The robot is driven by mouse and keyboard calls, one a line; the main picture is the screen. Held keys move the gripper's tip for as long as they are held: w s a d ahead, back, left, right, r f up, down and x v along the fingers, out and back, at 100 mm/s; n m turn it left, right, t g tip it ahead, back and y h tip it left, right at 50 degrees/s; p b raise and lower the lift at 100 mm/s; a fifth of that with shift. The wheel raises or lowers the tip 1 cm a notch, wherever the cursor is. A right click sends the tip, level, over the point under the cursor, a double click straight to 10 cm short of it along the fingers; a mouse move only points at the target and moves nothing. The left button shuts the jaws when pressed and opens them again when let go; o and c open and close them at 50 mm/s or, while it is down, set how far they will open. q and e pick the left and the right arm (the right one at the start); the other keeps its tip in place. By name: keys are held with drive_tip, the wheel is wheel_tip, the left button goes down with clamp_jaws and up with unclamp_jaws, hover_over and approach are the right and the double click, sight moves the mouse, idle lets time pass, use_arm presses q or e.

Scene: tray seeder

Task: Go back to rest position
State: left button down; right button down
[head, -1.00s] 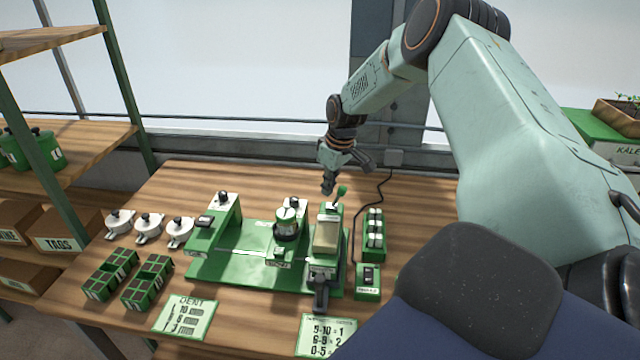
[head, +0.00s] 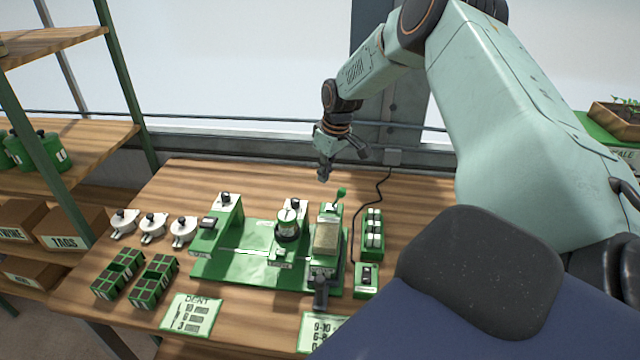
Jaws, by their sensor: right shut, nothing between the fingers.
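My right gripper (head: 323,174) is shut and empty. It hangs pointing down from my right arm, above the back of the wooden table (head: 420,190), behind the green seeder machine (head: 240,262). It is apart from the machine's green-knobbed lever (head: 340,194), which stands just below and to the right of it. The machine has a tan block in its right-hand station and a round canister (head: 287,225) in the middle. My left gripper does not show.
Several white lidded dishes (head: 153,226) and two green cell trays (head: 153,281) sit at the table's left. A green switch box (head: 366,279) with a cable and a green rack (head: 372,235) stand right of the machine. Printed cards (head: 190,314) lie in front. Shelves (head: 80,140) stand left.

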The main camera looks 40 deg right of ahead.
drive_tip(key=shift+r+p, duration=0.35)
drive_tip(key=shift+r, duration=0.3)
drive_tip(key=shift+f, duration=0.1)
drive_tip(key=shift+a, duration=0.1)
